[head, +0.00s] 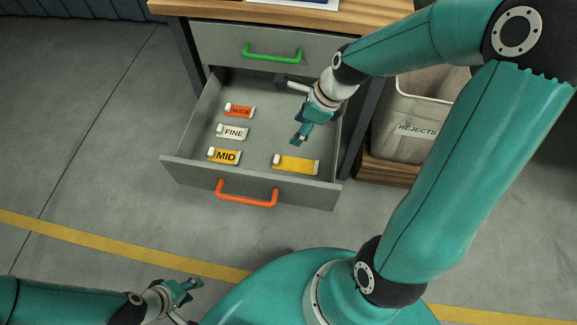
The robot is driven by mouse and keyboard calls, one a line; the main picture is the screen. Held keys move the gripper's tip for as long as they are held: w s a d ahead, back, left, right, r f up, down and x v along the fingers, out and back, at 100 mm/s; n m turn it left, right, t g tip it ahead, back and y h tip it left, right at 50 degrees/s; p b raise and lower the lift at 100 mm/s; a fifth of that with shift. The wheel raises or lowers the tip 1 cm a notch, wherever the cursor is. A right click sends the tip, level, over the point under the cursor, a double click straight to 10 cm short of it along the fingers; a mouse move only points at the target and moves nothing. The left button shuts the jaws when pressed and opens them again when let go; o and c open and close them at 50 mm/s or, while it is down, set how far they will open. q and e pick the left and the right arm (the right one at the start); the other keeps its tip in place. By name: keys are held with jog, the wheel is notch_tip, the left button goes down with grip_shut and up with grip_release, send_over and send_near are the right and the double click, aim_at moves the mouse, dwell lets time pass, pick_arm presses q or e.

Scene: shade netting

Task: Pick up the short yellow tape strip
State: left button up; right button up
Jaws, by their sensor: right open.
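An unlabelled yellow piece (298,165) with a white left end lies at the front right of the open drawer (185,174); I cannot tell whether it is a tape strip. Another yellow piece, marked MID (226,156), lies at the front left. My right gripper (299,138) is open, points down over the right part of the drawer, and is just behind the unlabelled yellow piece in the picture. Nothing shows between its fingers. My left gripper (190,288) is low over the floor, far from the drawer; its jaw opening is unclear.
A white FINE piece (233,132) and an orange WIDE piece (239,111) lie on the drawer's left side. The drawer has an orange handle (246,198); the closed drawer above has a green one (271,56). A REJECTS bin (412,145) stands at the right.

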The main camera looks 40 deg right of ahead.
jog(key=b, duration=0.3)
send_over(277, 158)
jog(key=s+d, duration=0.1)
jog(key=d, duration=0.1)
jog(key=f, duration=1)
jog(key=shift+s+a, duration=0.1)
jog(key=shift+a, duration=0.1)
jog(key=x, duration=0.1)
jog(key=b+x, duration=0.1)
jog(key=x, duration=0.1)
jog(key=b+x, duration=0.1)
jog(key=x, duration=0.1)
jog(key=shift+s+f, duration=0.15)
jog(key=shift+s, duration=0.1)
jog(key=c, duration=0.8)
